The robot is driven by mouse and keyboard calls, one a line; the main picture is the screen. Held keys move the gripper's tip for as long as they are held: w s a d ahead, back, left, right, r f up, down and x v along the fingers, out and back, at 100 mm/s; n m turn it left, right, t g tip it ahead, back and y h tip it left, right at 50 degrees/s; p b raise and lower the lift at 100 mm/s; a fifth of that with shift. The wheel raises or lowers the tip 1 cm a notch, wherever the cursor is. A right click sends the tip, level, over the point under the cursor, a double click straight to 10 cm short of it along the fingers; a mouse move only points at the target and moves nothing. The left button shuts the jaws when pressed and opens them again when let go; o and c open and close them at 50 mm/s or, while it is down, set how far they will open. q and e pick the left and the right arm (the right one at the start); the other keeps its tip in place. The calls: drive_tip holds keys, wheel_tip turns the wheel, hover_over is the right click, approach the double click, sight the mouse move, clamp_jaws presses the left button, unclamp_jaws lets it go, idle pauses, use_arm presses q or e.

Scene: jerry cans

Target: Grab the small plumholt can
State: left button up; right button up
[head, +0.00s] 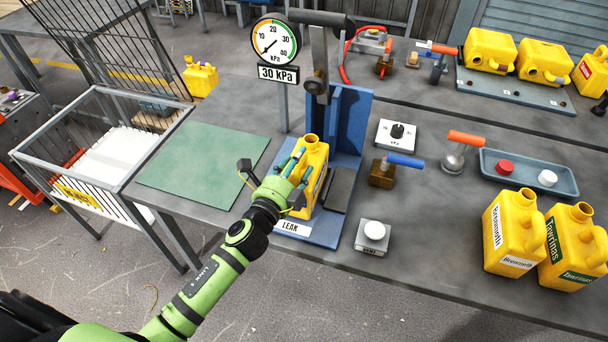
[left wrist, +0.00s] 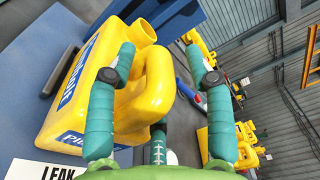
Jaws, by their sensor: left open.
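A yellow can (head: 316,155) stands upright in the blue fixture (head: 351,120) marked LEAK. In the left wrist view the can (left wrist: 105,100) fills the left half, with a blue label whose partly hidden lettering looks like Plumholt. My left gripper (head: 291,166) is at the can's handle side. In the left wrist view its green fingers (left wrist: 158,60) are spread apart, one on each side of the yellow handle (left wrist: 158,85). I cannot tell whether either finger touches it. My right gripper is not in view.
Yellow cans labelled Brexmoth (head: 508,238) and Tewrinas (head: 570,250) stand at the front right. A green mat (head: 205,162) lies left of the fixture. A wire crate (head: 95,150) stands further left. A gauge (head: 274,42), a blue-handled clamp (head: 390,168) and a white button (head: 374,231) surround the fixture.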

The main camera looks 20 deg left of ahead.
use_arm(q)
clamp_jaws()
